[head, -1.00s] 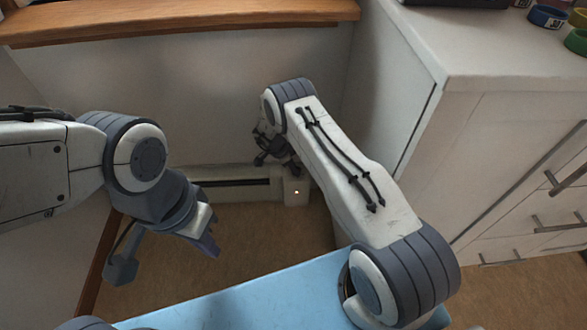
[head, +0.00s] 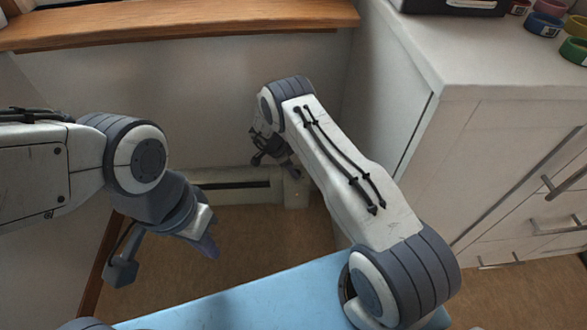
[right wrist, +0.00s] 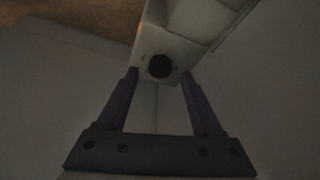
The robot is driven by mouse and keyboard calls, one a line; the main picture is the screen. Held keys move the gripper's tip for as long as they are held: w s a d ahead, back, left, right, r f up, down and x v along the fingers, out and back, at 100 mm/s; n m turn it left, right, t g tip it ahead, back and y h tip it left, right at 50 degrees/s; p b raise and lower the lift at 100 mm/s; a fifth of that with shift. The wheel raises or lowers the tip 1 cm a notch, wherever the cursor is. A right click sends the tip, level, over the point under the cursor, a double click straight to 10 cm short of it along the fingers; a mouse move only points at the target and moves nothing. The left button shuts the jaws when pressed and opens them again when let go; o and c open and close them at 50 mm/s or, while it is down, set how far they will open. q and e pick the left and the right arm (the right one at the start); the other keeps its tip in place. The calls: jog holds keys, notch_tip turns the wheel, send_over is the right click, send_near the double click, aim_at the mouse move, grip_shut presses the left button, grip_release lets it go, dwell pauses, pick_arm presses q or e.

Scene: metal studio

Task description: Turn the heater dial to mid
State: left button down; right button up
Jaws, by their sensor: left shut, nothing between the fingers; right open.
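The heater (head: 230,192) is a low, pale unit along the foot of the back wall, with a dark slot. In the right wrist view its end (right wrist: 182,48) carries a dark round dial (right wrist: 160,66). The dial's setting cannot be read. My right gripper (right wrist: 159,75) is open, its fingertips on either side of the dial in that picture; contact cannot be told. In the head view the right gripper (head: 275,157) is above the heater's right end, and the dial is not distinguishable. My left gripper (head: 211,251) is shut and empty, over the floor at left.
A white cabinet (head: 465,125) with drawers and bar handles stands at right, close to the right arm. Coloured rings (head: 545,24) and a dark box lie on its top. A wooden sill (head: 180,25) runs above the heater. Brown floor (head: 250,235) is clear in front.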

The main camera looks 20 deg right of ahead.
jog(key=p+v, duration=0.2)
jog(key=v, duration=0.6)
jog(key=shift+p, duration=0.4)
